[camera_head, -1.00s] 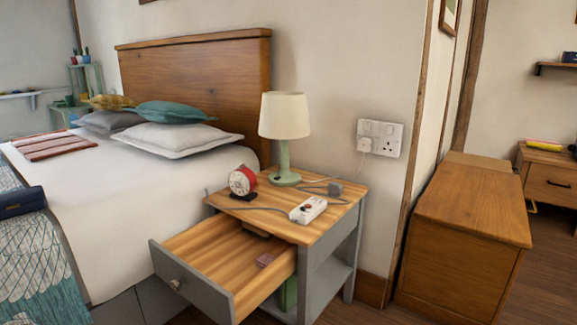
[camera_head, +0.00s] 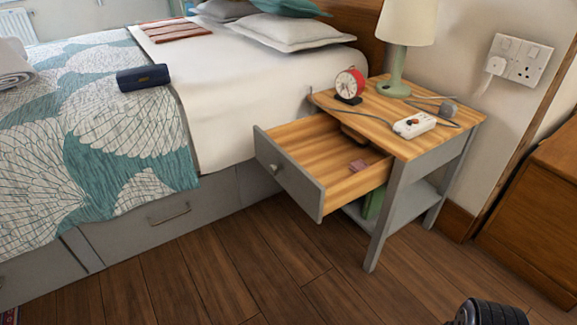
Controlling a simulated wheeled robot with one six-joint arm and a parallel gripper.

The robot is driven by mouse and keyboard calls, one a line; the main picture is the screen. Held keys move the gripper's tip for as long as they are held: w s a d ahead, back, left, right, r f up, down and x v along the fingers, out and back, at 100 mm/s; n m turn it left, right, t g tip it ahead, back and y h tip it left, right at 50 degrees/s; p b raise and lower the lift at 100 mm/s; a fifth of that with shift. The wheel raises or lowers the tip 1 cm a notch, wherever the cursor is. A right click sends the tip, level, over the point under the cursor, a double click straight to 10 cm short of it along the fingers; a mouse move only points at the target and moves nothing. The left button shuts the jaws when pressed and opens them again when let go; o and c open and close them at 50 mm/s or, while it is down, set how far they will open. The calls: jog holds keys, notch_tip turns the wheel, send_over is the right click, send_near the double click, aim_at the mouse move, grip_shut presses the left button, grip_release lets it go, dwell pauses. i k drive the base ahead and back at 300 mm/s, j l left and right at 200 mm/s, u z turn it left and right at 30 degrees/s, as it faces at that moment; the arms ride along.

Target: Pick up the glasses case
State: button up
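I cannot tell for certain which thing is the glasses case. A dark blue oblong case-like object (camera_head: 143,77) lies on the patterned cover of the bed. A brown object (camera_head: 353,134), mostly hidden under the tabletop, is at the back of the open nightstand drawer (camera_head: 290,185). A small pinkish-brown item (camera_head: 358,166) lies in the drawer nearer its right side.
The nightstand (camera_head: 415,150) carries a lamp (camera_head: 403,40), a red clock (camera_head: 349,84) and a white power strip (camera_head: 414,125) with cable. The drawer juts out beside the bed (camera_head: 235,110). Wooden floor (camera_head: 230,270) in front is clear. A wooden chest (camera_head: 535,215) stands right.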

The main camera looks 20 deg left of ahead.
aim_at(161, 81)
jog(key=u, duration=1.8)
